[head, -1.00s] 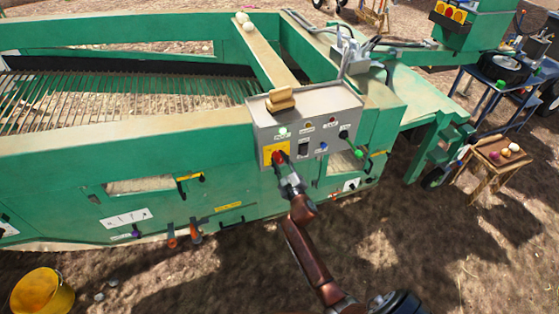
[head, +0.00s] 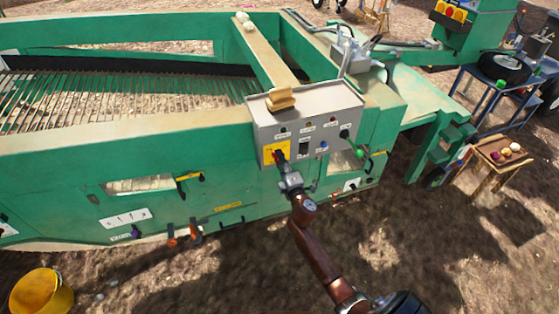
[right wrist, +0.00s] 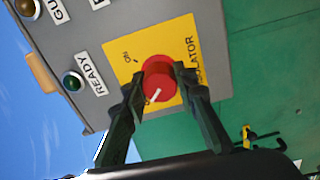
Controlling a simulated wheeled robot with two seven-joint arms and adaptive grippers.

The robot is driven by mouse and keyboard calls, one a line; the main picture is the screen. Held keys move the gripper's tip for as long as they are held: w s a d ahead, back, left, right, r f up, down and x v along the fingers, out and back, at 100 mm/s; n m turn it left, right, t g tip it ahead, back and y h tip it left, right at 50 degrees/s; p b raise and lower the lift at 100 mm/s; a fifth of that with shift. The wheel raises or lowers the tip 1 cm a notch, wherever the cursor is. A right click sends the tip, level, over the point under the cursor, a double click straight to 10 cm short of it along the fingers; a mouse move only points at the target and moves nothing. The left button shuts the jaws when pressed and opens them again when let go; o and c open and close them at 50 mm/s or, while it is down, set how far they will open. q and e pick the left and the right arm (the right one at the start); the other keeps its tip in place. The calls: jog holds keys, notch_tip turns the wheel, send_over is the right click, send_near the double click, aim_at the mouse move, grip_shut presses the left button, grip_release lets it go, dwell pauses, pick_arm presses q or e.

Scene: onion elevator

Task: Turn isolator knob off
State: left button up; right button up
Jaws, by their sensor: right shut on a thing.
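The isolator knob (right wrist: 158,82) is red and round, on a yellow plate (right wrist: 120,49) marked ISOLATOR and ON. In the right wrist view its white pointer line points down and left, away from the ON mark. My right gripper (right wrist: 157,80) is shut on the knob, one finger on each side. In the head view the right gripper (head: 279,162) hides most of the knob at the lower left of the grey control box (head: 330,112). The READY lamp (right wrist: 72,81) is dark green and unlit. My left gripper is not in view.
The box has a black switch (head: 304,147), other lamps and a green-tipped lever (head: 360,153) at its right. A yellow bucket (head: 42,293) stands at lower left; open ground lies in front.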

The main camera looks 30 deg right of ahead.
jog(key=shift+f+n, duration=0.1)
jog(key=shift+n, duration=0.4)
jog(key=o, duration=1.2)
jog(key=shift+c, duration=0.2)
jog(key=v, duration=1.2)
jog(key=shift+a, duration=0.1)
